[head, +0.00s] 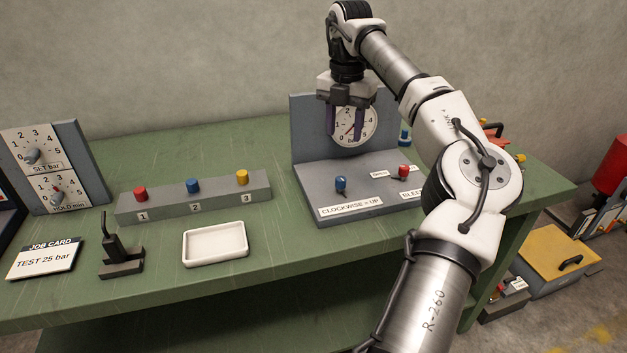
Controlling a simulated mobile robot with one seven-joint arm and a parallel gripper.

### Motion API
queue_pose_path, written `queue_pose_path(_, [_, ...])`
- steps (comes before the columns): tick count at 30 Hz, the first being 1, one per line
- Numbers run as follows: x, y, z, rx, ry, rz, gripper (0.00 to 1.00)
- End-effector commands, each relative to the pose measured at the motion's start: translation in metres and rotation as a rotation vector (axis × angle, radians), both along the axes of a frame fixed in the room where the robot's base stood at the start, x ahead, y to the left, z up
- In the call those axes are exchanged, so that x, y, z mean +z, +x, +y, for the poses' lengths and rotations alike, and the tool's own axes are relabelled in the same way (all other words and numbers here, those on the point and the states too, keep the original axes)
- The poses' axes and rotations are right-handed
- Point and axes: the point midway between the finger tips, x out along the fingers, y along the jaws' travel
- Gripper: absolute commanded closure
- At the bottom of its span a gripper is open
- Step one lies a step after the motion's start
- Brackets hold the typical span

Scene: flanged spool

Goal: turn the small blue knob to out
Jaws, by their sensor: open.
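A small blue knob (341,184) stands on the grey base of the gauge stand (310,181), behind a label reading "CLOCKWISE = UP". Another blue knob (193,186) sits at position 2 on a long grey block (165,209). A third blue object (404,137) is partly hidden behind my arm, to the right of the gauge stand. I see no readable "out" mark. My gripper (346,123) is open and empty, pointing down in front of the round gauge (358,127), above the stand's blue knob and apart from it.
A red knob (404,171) is on the stand's right, near my arm. Red (141,194) and yellow (242,177) knobs share the grey block. A white tray (215,261), a black clamp-like tool (120,252) and a job card (45,259) lie in front on the green bench (300,257).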

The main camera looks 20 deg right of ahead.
Motion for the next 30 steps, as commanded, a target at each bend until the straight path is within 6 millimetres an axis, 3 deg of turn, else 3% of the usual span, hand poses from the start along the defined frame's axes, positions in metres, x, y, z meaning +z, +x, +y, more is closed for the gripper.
queue_pose_path(5, [-0.021, -0.001, -0.001, -0.001, 0.002, 0.004, 0.56])
queue_pose_path(18, [-0.11, 0.0, 0.002, 0.004, 0.006, 0.002, 0.56])
queue_pose_path(24, [-0.131, 0.0, 0.001, 0.004, 0.005, 0.001, 0.56])
queue_pose_path(30, [-0.137, 0.0, 0.001, 0.004, 0.004, -0.001, 0.56])
